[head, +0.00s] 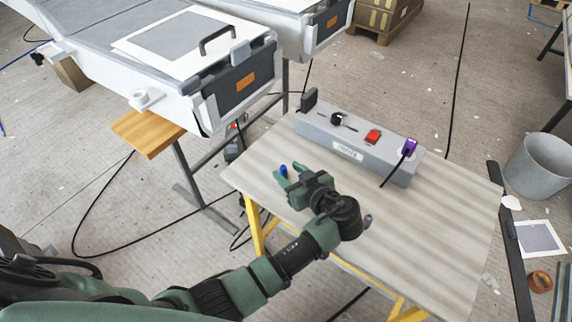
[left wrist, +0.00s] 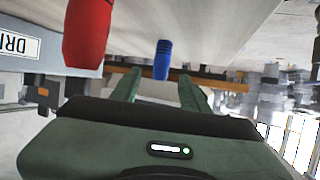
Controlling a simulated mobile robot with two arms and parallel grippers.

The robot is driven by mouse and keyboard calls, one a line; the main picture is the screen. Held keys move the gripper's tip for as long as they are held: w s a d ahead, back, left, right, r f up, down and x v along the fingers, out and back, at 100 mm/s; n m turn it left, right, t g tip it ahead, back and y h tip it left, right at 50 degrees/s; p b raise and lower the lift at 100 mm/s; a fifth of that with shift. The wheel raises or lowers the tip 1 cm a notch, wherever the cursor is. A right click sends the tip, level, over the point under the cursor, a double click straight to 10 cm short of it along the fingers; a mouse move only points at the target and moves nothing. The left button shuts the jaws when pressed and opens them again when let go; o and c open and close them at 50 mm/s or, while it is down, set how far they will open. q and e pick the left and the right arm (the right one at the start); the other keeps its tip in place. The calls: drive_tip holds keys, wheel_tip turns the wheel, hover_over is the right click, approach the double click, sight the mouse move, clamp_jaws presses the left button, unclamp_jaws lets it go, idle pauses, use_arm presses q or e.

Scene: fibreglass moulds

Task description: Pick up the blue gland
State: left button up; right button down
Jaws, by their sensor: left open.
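The blue gland (head: 283,170) is a small upright piece on the wooden table, near its left part. My left gripper (head: 289,174) is open and low over the table, with its fingers pointing at the gland. In the left wrist view, which is upside down, the blue gland (left wrist: 162,60) shows ahead, lined up with the gap between the two green fingers (left wrist: 162,88). The fingers do not appear to touch it. My right gripper is not in view.
A grey box (head: 345,146) with a red switch (head: 373,136) and purple plug (head: 409,147) stands behind the gripper. A red piece (left wrist: 88,32) looms close at left in the wrist view. The table's right side (head: 450,220) is clear. White mould benches (head: 190,90) stand at left.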

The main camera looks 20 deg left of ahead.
sight(278, 165)
use_arm(q)
drive_tip(key=shift+w+a+f, duration=0.1)
drive_tip(key=shift+w+a, duration=0.15)
drive_tip(key=shift+a, duration=0.15)
drive_tip(key=shift+x, duration=0.95)
drive_tip(key=x, duration=0.3)
drive_tip(key=shift+w+f+p, duration=0.2)
drive_tip(key=shift+f+p, duration=0.15)
drive_tip(key=shift+p, duration=0.05)
drive_tip(key=shift+w+a+f, duration=0.1)
drive_tip(key=shift+a, duration=0.05)
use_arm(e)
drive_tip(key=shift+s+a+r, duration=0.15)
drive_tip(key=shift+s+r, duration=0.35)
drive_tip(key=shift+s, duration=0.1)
use_arm(q)
clamp_jaws()
